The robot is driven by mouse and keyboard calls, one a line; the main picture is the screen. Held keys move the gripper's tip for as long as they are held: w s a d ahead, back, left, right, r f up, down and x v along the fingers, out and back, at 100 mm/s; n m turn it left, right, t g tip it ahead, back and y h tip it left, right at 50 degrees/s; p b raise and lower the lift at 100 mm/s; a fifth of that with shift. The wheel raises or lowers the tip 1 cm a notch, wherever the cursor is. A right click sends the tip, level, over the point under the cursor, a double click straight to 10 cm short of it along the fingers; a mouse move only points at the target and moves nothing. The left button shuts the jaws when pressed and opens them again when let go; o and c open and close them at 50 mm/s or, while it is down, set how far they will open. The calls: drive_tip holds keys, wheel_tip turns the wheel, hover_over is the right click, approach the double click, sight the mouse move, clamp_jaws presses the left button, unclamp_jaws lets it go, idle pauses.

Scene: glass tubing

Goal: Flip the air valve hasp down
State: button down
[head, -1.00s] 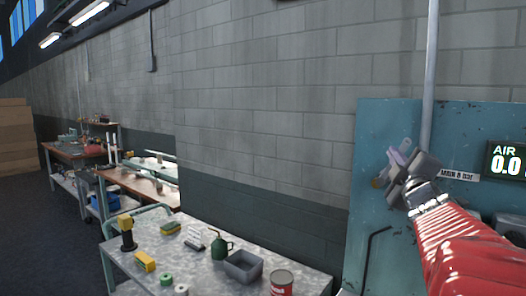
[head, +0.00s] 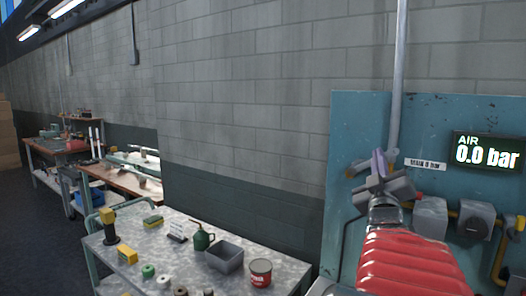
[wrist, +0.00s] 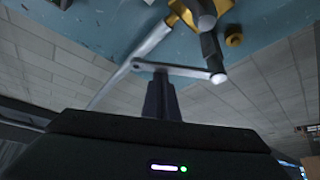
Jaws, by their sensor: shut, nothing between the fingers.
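My gripper (head: 380,164) is shut and empty, held up in front of the blue panel (head: 345,120). In the wrist view its dark fingers (wrist: 160,96) point up toward the panel. A slim grey bar with rounded ends (wrist: 185,70), which looks like the hasp, crosses just beyond the fingertips; I cannot tell whether they touch. Its right end is near a dark stem below the yellow and grey valve fitting (wrist: 190,14). In the head view my gripper covers most of the valve; a small yellowish part (head: 350,172) shows to its left.
The lit AIR display (head: 486,151) reads 0.0 bar. A grey vertical pipe (head: 399,70) runs up the wall. Grey boxes (head: 431,217) and yellow pipes (head: 503,255) are on the panel's right. A metal table (head: 205,278) with a red can (head: 260,272) stands left.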

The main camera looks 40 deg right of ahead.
drive_tip(key=shift+s+d+f+m+g+h, duration=0.1)
drive_tip(key=shift+s+f+m+g+h, duration=0.2)
drive_tip(key=shift+f+m+g+h, duration=0.85)
drive_tip(key=shift+s+d+f+m+g+h, duration=0.1)
drive_tip(key=shift+s+f+m+g, duration=0.35)
drive_tip(key=shift+m, duration=1.45)
drive_tip(key=shift+s+d+f+m+g+h, duration=0.15)
drive_tip(key=shift+f+m+g+h, duration=0.4)
drive_tip(key=shift+f+m+g, duration=0.75)
drive_tip(key=shift+a+r+m+t, duration=0.1)
drive_tip(key=shift+r+m+t, duration=0.1)
drive_tip(key=shift+m+t, duration=0.1)
drive_tip(key=shift+r, duration=0.1)
drive_tip(key=r, duration=0.2)
drive_tip(key=a+r, duration=0.1)
drive_tip(key=r, duration=0.1)
drive_tip(key=shift+r, duration=0.1)
drive_tip(key=v, duration=1)
drive_tip(key=shift+w, duration=0.2)
